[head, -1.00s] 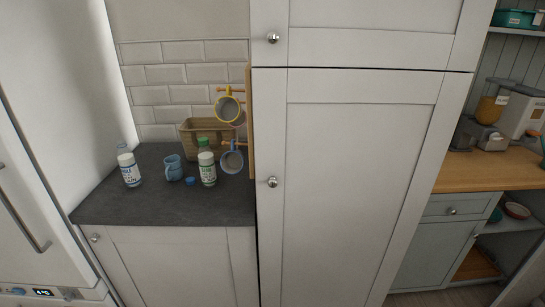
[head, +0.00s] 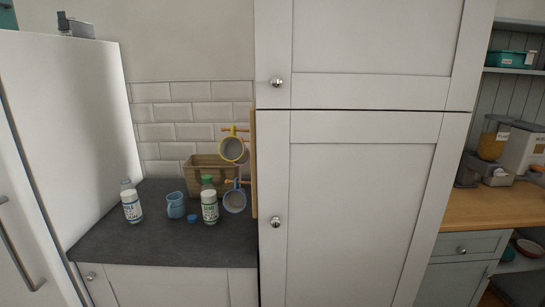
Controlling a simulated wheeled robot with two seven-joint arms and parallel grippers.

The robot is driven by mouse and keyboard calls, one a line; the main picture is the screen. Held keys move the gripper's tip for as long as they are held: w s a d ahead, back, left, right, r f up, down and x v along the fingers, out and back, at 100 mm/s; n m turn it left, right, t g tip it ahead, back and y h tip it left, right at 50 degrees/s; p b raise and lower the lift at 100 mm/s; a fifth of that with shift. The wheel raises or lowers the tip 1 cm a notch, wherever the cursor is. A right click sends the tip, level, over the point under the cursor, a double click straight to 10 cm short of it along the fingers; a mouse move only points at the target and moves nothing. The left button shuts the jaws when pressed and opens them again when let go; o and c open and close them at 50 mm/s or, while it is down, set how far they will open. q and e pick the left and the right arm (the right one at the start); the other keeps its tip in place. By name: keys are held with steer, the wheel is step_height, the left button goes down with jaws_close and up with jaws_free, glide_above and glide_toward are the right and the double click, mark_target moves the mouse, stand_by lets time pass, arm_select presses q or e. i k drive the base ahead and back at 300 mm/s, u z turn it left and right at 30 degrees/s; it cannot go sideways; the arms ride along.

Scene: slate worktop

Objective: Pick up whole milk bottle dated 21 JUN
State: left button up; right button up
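A milk bottle (head: 132,204) with a white label and blue lettering stands upright at the left of the slate worktop (head: 150,246). Its label seems to end in "LE", and its top looks pale with no coloured cap. A second bottle (head: 209,205) with a green cap and a green-lettered label, seemingly "SEMI", stands upright further right. No date is legible on either bottle. A small blue cap-like object (head: 192,219) lies between them. Neither of my grippers is in view.
A blue mug (head: 176,205) stands between the bottles. A wicker basket (head: 203,176) is behind them. A yellow-rimmed mug (head: 233,150) and a blue mug (head: 235,201) hang by a tall cupboard (head: 360,205). A white fridge (head: 70,120) borders the left. The worktop's front is clear.

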mark_target(128, 192)
steer(key=z, duration=1)
steer(key=i, duration=1.15)
steer(key=u, duration=1.6)
